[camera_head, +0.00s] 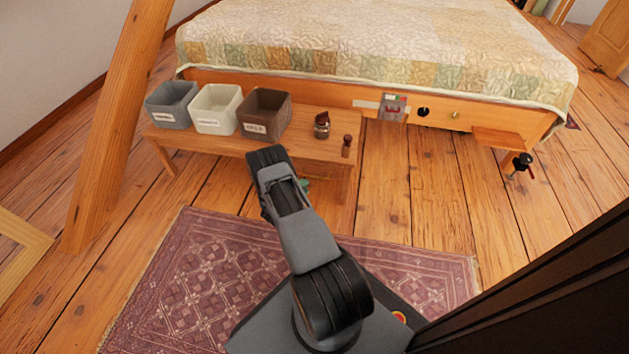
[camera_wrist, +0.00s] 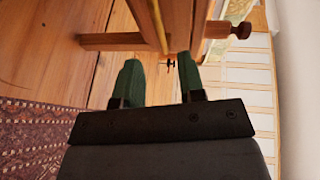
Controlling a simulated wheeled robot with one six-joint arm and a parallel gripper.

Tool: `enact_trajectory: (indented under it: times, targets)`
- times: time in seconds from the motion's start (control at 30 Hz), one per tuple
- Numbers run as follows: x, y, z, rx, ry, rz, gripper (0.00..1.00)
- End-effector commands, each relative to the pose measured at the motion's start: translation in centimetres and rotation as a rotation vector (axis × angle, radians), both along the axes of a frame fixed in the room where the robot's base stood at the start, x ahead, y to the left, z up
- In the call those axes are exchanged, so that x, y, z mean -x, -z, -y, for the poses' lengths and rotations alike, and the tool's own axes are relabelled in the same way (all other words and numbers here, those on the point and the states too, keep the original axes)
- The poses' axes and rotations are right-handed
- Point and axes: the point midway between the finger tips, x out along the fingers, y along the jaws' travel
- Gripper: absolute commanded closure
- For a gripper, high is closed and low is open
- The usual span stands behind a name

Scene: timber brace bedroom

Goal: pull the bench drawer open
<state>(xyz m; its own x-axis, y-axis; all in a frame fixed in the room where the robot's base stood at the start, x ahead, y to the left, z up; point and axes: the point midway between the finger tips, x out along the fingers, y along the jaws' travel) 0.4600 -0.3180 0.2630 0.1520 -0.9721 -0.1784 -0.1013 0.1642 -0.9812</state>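The wooden bench (camera_head: 215,143) stands in front of the bed in the head view. My gripper is mostly hidden behind my arm there; a bit of green fingertip (camera_head: 304,184) shows near the bench's front side. In the wrist view my gripper (camera_wrist: 160,82) is open, with two green fingers apart and nothing held between them. The bench's wooden parts (camera_wrist: 112,41) lie just beyond the fingertips, in a turned view. A small dark piece (camera_wrist: 169,63) shows near the right finger; I cannot tell whether it is a drawer handle. The drawer front cannot be made out.
A timber post (camera_head: 110,130) rises at left. A patterned rug (camera_head: 190,270) lies in front.

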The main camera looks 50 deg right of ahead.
Motion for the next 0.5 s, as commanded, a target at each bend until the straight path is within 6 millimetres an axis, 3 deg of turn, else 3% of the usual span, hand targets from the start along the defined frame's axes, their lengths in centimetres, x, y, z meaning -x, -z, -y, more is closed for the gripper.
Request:
enact_trajectory:
  times: [0.2, 0.5]
  targets:
    - [-0.6, 1.1, 4.1, -0.001, 0.001, 0.002, 0.64]
    - [-1.2, 1.5, 7.2, -0.001, -0.001, 0.001, 0.64]
